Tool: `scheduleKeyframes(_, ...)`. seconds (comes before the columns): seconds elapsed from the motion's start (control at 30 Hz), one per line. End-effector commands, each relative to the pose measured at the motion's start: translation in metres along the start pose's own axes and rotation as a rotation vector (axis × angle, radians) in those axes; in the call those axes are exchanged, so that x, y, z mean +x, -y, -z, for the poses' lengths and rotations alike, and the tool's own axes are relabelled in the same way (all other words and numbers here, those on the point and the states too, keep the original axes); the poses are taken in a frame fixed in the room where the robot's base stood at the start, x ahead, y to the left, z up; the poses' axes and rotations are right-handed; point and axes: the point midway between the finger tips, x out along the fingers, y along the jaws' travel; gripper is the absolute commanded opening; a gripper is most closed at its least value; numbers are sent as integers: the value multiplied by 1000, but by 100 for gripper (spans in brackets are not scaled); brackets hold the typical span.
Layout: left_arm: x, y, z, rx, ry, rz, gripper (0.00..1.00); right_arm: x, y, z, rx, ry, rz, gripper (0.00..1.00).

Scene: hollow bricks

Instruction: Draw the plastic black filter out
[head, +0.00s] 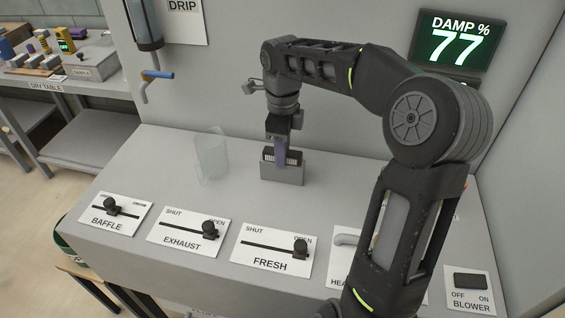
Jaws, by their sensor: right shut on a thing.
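A black filter (294,157) with a pale ribbed front sits in the top of a small grey holder (283,176) on the grey bench top. My right gripper (281,151) reaches down onto it from above and is shut on it. A purple strip shows at the jaws, over the middle of the filter; I cannot tell whether it is a finger or a tab. The filter's lower part is hidden in the holder. My left gripper is not in view.
A clear jug (211,156) stands left of the holder. Baffle (108,213), exhaust (188,231) and fresh (268,250) slider panels line the sloping front. A blue-handled tap (157,75) is on the wall, back left. A display (455,43) reads DAMP 77%. My right arm covers the right side.

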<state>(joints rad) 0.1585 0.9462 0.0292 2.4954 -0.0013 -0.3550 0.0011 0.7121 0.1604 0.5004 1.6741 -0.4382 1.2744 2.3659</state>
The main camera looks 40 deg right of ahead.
Motion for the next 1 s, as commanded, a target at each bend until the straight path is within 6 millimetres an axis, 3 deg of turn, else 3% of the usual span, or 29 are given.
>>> scheduleKeyframes(1.0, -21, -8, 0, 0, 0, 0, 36, -31, 0, 0, 0, 0, 0, 0)
